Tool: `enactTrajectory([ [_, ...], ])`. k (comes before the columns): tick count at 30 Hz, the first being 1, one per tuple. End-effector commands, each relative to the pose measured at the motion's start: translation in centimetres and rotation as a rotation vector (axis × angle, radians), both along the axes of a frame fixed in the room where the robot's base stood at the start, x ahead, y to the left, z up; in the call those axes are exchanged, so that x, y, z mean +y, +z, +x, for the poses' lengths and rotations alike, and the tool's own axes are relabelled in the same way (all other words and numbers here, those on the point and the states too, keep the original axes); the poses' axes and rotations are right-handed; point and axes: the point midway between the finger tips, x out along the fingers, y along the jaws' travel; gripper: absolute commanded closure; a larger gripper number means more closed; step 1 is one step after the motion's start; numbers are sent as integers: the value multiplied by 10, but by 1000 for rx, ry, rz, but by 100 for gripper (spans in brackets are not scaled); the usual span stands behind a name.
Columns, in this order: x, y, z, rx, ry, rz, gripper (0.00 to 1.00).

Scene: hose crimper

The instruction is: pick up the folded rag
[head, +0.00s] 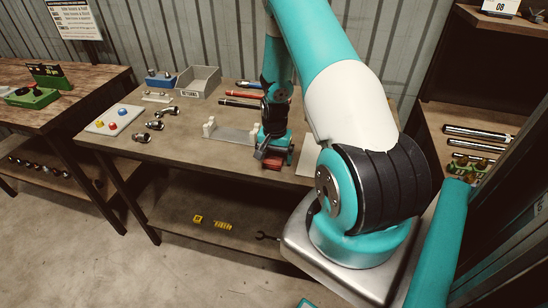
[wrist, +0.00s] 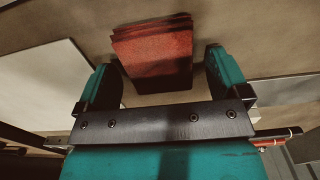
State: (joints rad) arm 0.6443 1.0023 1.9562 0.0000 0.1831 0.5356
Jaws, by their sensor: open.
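The folded rag (wrist: 155,55) is a red, layered stack lying on the brown table top. In the wrist view it sits at the top centre, just beyond and between my open fingertips. In the head view a small red part of the rag (head: 272,163) shows just below my gripper (head: 274,150). In the wrist view my gripper (wrist: 165,72) has its two teal fingers spread, one on each side of the rag's near part. I cannot tell whether the fingers touch it. My arm hides part of the table in the head view.
On the table (head: 175,150) are a grey returns bin (head: 199,82), a blue box (head: 161,79), a white tray (head: 114,120), metal fittings (head: 155,125) and a pale cradle (head: 230,133). A red tool (head: 245,94) lies behind my gripper. A shelf with metal rods (head: 480,132) stands at right.

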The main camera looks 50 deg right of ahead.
Motion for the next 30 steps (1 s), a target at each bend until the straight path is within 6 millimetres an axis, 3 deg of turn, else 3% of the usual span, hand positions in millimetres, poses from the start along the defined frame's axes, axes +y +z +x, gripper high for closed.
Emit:
enactTrajectory([
  [8,0,-4,0,0,0,-1,6],
  [15,0,-4,0,0,0,0,59],
  [25,0,-2,0,0,0,-1,63],
  [30,0,9,1,-2,0,-1,63],
])
